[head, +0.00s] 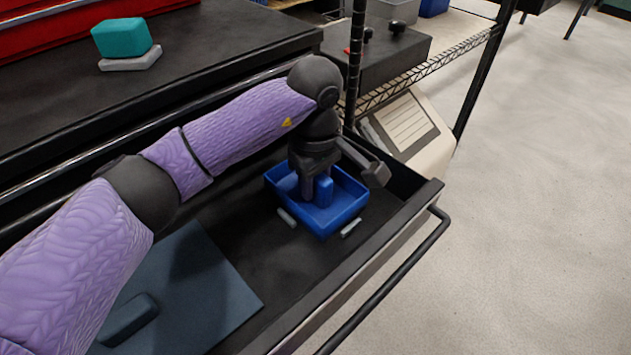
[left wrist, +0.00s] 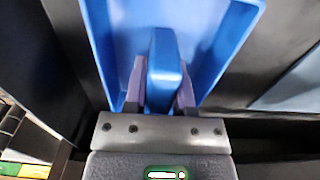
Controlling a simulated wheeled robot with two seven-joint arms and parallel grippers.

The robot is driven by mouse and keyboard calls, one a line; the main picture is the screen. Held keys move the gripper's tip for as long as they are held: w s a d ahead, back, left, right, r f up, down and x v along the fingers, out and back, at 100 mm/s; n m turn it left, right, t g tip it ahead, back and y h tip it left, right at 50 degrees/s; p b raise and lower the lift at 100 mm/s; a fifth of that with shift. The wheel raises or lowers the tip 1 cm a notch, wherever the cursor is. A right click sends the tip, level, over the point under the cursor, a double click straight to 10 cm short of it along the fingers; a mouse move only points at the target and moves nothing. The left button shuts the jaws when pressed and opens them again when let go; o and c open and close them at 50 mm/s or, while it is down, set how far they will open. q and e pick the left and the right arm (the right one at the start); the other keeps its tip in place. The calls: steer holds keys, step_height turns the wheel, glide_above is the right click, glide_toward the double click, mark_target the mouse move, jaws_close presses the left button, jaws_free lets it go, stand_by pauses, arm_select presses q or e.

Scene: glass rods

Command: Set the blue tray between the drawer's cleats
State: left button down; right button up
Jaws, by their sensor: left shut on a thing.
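The blue tray (head: 338,220) is inside the open drawer, toward its far right end. An upright blue handle (head: 324,193) rises from the tray's floor. My left gripper (head: 316,188) reaches down into the tray and is shut on this handle. In the left wrist view the fingers (left wrist: 161,92) sit on both sides of the handle (left wrist: 164,60), with the tray (left wrist: 222,22) around it. Two light grey cleats (head: 287,217) (head: 351,227) show on the drawer floor, close by the tray's near edges. I cannot tell whether the tray touches the floor. My right gripper is out of view.
The black drawer's front wall (head: 385,235) and handle bar (head: 400,270) run along the right. A dark blue-grey panel (head: 215,285) with a grip lies in the drawer's near part. A teal block (head: 121,37) rests on a grey piece on the cabinet top.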

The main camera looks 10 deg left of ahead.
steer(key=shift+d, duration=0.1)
arm_select(q)
steer(key=shift+c, duration=2.2)
jaws_free()
steer(key=shift+f, duration=0.1)
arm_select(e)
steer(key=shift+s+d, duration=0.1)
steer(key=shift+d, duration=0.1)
arm_select(q)
step_height(320, 180, up, 12)
steer(key=p, duration=0.4)
steer(key=shift+f+p, duration=0.15)
steer(key=shift+p, duration=0.2)
steer(key=shift+r, duration=0.35)
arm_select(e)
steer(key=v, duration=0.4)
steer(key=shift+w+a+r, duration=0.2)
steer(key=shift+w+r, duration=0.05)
arm_select(q)
steer(key=shift+f, duration=0.1)
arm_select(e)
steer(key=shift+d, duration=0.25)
